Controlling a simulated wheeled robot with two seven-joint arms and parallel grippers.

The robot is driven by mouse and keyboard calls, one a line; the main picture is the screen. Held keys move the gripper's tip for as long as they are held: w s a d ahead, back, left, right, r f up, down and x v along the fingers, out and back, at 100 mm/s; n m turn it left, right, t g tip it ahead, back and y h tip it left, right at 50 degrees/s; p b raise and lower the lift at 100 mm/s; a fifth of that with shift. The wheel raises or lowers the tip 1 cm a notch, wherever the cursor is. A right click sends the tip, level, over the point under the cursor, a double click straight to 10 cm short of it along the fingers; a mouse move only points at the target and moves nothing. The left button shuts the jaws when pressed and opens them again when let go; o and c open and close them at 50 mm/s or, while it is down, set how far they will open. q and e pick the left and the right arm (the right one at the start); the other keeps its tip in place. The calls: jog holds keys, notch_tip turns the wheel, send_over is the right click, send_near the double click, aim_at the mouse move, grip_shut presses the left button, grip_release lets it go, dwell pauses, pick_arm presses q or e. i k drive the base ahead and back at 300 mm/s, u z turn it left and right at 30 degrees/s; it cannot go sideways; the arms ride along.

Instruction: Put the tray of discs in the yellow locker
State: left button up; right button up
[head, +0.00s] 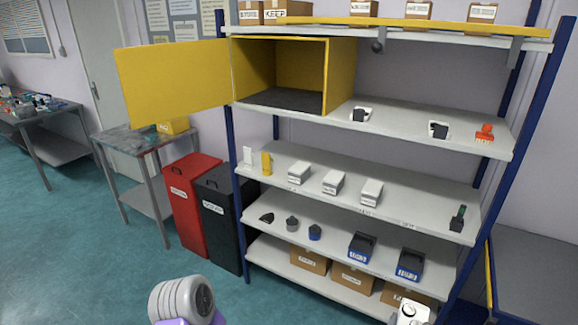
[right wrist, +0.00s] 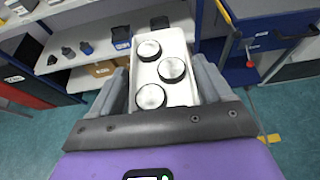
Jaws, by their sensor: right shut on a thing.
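The yellow locker (head: 341,76) stands on the upper shelf in the head view. Its door (head: 170,82) is swung wide open to the left, and the inside looks empty with a dark floor. In the right wrist view, my right gripper (right wrist: 163,86) is shut on the white tray (right wrist: 181,96). The tray holds three round discs (right wrist: 172,68) with pale tops and dark rims. A small white part at the bottom edge of the head view may be the tray's end; most is cut off.
The shelf rack (head: 430,185) carries small boxes and instruments on several levels. A red bin (head: 190,190) and a black bin (head: 222,215) stand at its left, beside a small table (head: 130,138). The upper shelf right of the locker has bare space. Open floor lies at the left.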

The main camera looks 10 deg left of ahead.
aim_at(303, 101)
jog(key=u, duration=1.3)
jog(key=i, duration=1.1)
jog(key=z, duration=0.8)
jog(key=i, duration=0.8)
jog(key=z, duration=0.65)
